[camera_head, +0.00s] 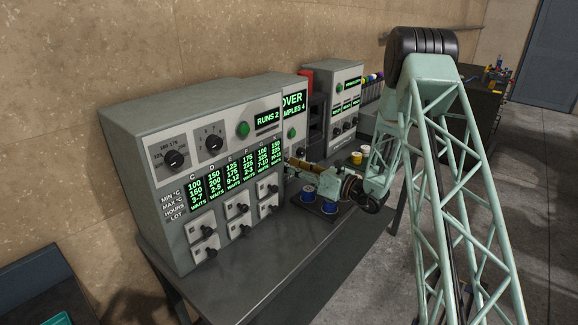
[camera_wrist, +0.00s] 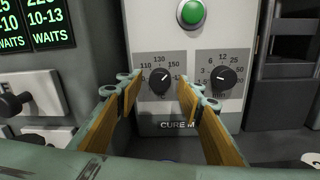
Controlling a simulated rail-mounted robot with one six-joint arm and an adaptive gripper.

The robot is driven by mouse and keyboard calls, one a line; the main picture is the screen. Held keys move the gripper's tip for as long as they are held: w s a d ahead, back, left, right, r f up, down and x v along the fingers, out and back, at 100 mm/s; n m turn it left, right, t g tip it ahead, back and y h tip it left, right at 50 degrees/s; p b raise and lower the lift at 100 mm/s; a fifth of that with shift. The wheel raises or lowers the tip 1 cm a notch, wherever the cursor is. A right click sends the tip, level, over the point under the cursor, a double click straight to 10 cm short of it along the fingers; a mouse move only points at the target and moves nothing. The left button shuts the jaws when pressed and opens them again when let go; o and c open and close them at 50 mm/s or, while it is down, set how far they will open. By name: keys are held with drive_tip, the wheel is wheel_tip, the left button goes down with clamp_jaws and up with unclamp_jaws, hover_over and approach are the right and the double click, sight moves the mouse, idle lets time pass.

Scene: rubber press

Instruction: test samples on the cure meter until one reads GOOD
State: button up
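The cure meter (camera_head: 289,88) stands beside the large oven-like panel, partly hidden by it. Its green screen reads "OVER" (camera_head: 293,102) and "SAMPLES 4", cut off at the left. In the wrist view its front (camera_wrist: 180,125) shows a green button (camera_wrist: 190,13), a left dial (camera_wrist: 160,82) marked 110 to 150 and a right dial (camera_wrist: 222,76). My gripper (camera_wrist: 158,88) is open and empty, its fingertips either side of the left dial; contact cannot be told.
The large panel (camera_head: 192,110) shows "RUNS 2", two dials, a green lot table and several small doors with knobs. Another grey machine (camera_head: 338,78) with green screens stands farther right. My arm crosses over the table's (camera_head: 275,262) right side. The table's front is clear.

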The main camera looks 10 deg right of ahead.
drive_tip(key=shift+w+a, duration=0.3)
drive_tip(key=shift+w, duration=0.1)
drive_tip(key=c, duration=0.8)
drive_tip(key=shift+c, duration=0.2)
drive_tip(key=shift+f+n+b, duration=0.1)
drive_tip(key=shift+n+b, duration=0.5)
drive_tip(key=shift+b, duration=0.05)
drive_tip(key=shift+n+b, duration=3.6)
drive_tip(key=shift+b, duration=0.05)
